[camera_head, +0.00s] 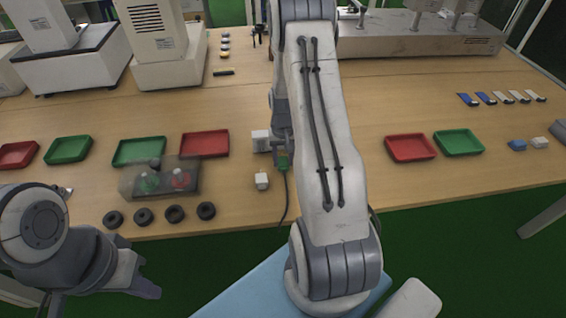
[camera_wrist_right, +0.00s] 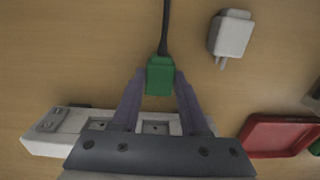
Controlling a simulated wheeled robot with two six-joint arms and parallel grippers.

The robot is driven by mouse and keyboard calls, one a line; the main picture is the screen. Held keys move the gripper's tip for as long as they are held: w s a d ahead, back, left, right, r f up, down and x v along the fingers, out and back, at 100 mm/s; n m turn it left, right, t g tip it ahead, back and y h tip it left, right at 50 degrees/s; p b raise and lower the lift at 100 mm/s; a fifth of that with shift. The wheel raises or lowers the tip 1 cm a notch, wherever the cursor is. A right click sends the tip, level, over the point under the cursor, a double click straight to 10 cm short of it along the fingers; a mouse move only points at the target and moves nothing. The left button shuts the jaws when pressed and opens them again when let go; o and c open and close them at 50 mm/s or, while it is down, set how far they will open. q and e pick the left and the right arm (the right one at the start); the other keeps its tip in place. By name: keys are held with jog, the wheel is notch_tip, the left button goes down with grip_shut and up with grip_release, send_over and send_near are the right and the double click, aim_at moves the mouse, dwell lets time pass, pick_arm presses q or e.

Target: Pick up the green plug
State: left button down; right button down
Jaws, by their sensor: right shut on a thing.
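The green plug (camera_head: 283,161) with its black cable is at the middle of the table in the head view. In the right wrist view the green plug (camera_wrist_right: 160,78) sits between the fingertips of my right gripper (camera_wrist_right: 160,88). My right gripper (camera_head: 282,152) is shut on it, with the cable trailing toward the table's front edge. A white socket strip (camera_wrist_right: 58,136) lies just behind the plug, partly hidden by my gripper; in the head view it shows as a white block (camera_head: 261,140). My left gripper (camera_head: 105,292) is open and empty at the lower left.
A white plug (camera_head: 262,182) lies nearby. A button box (camera_head: 165,190) with a clear cover and several black rings (camera_head: 174,214) lie to the left. Red trays (camera_head: 205,144) and green trays (camera_head: 458,142) stand on both sides. Machines line the back.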

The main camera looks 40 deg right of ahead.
aim_at(283, 161)
jog(key=shift+r, duration=0.1)
notch_tip(283, 161, up, 4)
jog(key=shift+w+f, duration=0.1)
jog(key=s+d+r+b, duration=0.1)
jog(key=s+d+r, duration=0.4)
jog(key=s, duration=0.5)
notch_tip(283, 161, up, 2)
jog(key=shift+s+d+r, duration=0.1)
jog(key=shift+s+d, duration=0.1)
jog(key=shift+s, duration=0.05)
